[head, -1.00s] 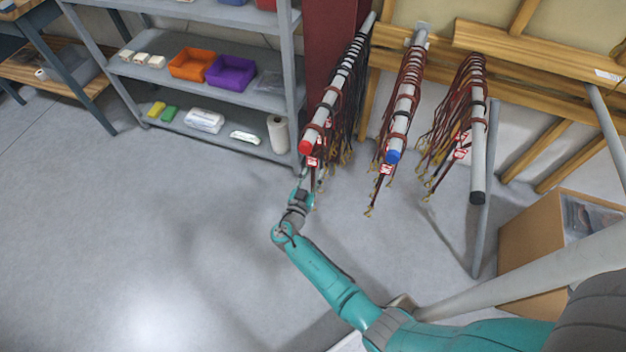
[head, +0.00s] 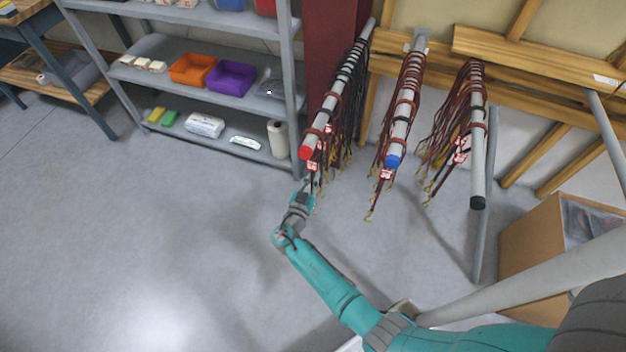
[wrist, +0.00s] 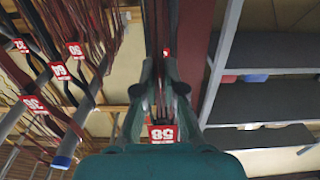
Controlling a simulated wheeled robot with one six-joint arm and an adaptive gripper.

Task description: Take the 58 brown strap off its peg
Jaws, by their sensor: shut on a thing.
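The strap peg with the red end cap (head: 306,153) is the leftmost of three pegs, and brown and black straps hang from it. My gripper (head: 311,184) is just below that red end. In the wrist view my gripper's fingers (wrist: 163,75) are closed on the 58 brown strap, and its red tag marked 58 (wrist: 162,134) shows between them. A brown loop (head: 318,131) is around the peg close behind the red cap. I cannot tell for certain that this loop belongs to the 58 strap.
A peg with a blue end (head: 393,162) and one with a black end (head: 478,203) hold more straps to the right. A grey shelf (head: 150,84) with bins stands at the left beside a dark red column (head: 330,50). A cardboard box (head: 530,250) is at the right. The front-left floor is clear.

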